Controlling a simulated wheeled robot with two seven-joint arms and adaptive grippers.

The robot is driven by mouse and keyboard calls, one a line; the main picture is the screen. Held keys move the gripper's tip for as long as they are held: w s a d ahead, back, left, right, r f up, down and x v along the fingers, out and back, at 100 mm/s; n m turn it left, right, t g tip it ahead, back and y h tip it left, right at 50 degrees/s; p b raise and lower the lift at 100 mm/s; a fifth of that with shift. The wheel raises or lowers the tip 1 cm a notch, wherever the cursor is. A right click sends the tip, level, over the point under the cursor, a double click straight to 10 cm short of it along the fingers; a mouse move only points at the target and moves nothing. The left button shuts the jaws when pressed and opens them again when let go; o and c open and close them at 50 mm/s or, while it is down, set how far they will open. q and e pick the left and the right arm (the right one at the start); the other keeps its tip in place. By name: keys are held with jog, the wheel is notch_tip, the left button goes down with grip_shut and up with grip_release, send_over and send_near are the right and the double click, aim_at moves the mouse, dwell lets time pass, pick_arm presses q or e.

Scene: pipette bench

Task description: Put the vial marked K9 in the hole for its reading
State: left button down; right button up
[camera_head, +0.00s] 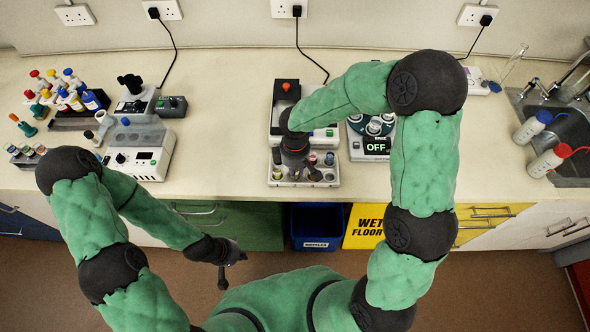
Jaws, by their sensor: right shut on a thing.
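A pale vial rack (305,184) stands at the front edge of the bench, with several coloured-top vials in it, such as a vial with a reddish top (312,158) and a dark-topped vial (329,159). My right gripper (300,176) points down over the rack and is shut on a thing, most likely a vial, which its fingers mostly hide. The K9 mark and any reading are too small to make out. My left gripper (226,275) hangs in front of the bench, below its top and away from the vials; its fingers are too small to judge.
A white device with a red knob (286,86) is behind the rack, partly hidden by my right arm. Right of it is a device showing OFF (375,147). Pipettes and a white instrument (142,152) stand left; a sink (560,125) is right. Bench between is clear.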

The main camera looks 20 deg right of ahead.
jog(key=shift+r, duration=0.1)
jog(key=shift+f+b, duration=0.3)
jog(key=shift+f, duration=0.1)
jog(key=o, duration=0.9)
jog(key=shift+o, duration=0.2)
jog(key=shift+r, duration=0.2)
jog(key=shift+r+p, duration=0.3)
jog(key=shift+p, duration=0.1)
notch_tip(320, 180, up, 12)
jog(key=p, duration=0.2)
jog(key=shift+f, duration=0.1)
